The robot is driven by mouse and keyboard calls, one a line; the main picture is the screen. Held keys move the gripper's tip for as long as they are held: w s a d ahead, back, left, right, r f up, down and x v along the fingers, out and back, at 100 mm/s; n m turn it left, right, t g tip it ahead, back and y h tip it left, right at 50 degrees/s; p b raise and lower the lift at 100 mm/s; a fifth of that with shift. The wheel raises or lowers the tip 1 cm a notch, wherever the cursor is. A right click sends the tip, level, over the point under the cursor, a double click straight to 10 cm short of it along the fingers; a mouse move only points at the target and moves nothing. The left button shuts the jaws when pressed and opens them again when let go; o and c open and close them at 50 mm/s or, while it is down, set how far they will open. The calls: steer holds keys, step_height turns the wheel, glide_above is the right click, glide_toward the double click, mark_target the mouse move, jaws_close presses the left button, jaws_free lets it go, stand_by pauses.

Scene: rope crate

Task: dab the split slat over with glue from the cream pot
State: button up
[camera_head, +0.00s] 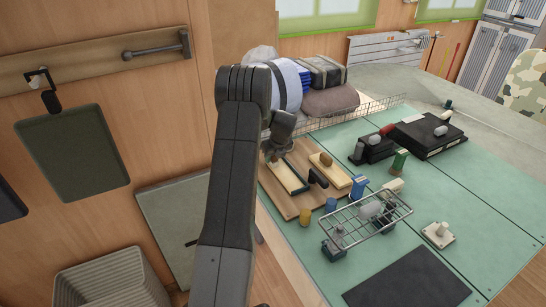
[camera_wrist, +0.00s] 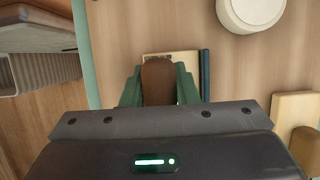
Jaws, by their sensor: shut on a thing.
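My gripper (camera_wrist: 158,88) is shut on a brown rounded handle (camera_wrist: 157,78), with a green finger on each side. A cream block (camera_wrist: 180,57) with a dark edge lies below the handle; I cannot tell whether they are joined. In the head view my gripper (camera_head: 272,152) is low over the wooden board (camera_head: 292,208), at the far end of that cream block (camera_head: 286,178). A round cream pot-like thing (camera_wrist: 252,10) stands on the board in the wrist view. I cannot make out the split slat.
A second cream block (camera_head: 336,176) with a brown handle lies beside the first, with a dark piece (camera_head: 317,177) between.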

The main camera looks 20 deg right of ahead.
mark_target(276, 164)
steer(key=shift+s+d+r, duration=0.1)
steer(key=shift+s+d, duration=0.05)
steer(key=shift+s, duration=1.65)
steer(key=shift+s+d+b, duration=0.15)
steer(key=shift+s+b, duration=0.15)
steer(key=shift+s, duration=1.45)
steer(key=shift+s, duration=0.2)
steer(key=shift+s+d+f, duration=0.1)
steer(key=shift+s+f, duration=0.1)
steer(key=shift+s, duration=1.2)
steer(key=shift+s+f, duration=0.1)
steer(key=shift+s, duration=0.2)
